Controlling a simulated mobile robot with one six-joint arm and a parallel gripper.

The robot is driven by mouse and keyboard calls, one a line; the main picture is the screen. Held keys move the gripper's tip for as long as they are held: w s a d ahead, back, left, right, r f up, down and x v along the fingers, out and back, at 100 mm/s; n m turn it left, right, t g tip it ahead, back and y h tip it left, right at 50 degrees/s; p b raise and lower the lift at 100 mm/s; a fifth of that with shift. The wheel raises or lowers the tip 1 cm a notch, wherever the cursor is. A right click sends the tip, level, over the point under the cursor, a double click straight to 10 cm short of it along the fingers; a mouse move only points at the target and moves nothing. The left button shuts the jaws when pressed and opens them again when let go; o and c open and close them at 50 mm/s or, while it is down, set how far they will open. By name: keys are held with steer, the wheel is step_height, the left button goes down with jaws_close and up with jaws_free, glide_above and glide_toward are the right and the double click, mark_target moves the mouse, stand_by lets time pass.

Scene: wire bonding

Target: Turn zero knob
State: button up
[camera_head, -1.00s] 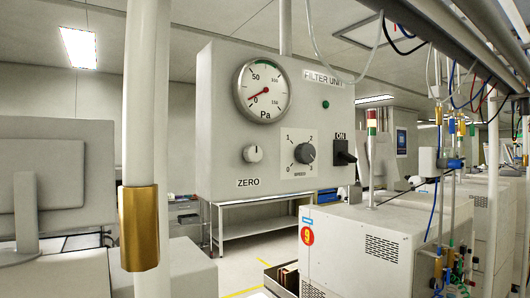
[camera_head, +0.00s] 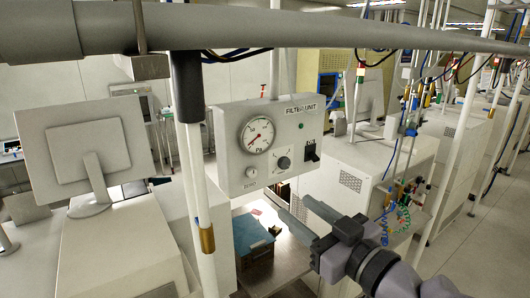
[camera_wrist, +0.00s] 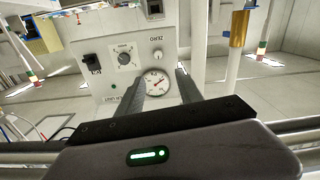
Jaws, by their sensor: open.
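The zero knob (camera_head: 251,171) is a small pale round knob at the lower left of the grey filter unit panel (camera_head: 229,180). In the wrist view the panel is upside down, and the zero knob (camera_wrist: 157,57) shows beyond the fingertips. My gripper (camera_head: 293,206) is open and empty, in front of and below the panel's right part in the head view. In the wrist view its two fingers (camera_wrist: 163,74) frame the round pressure gauge (camera_wrist: 155,83). The fingers look apart from the knob; the exact distance cannot be told.
A dark selector knob (camera_head: 284,163) and a black ON switch (camera_head: 312,152) sit right of the zero knob. A white pole (camera_head: 200,190) with a brass sleeve stands left of the panel. A monitor (camera_head: 75,150) is further left. White machine cabinets (camera_head: 350,185) stand at right.

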mark_target(254, 174)
steer(key=p+x, duration=0.5)
steer(key=x, duration=1.1)
steer(key=shift+w+d, duration=0.1)
steer(key=shift+w, duration=0.05)
jaws_close()
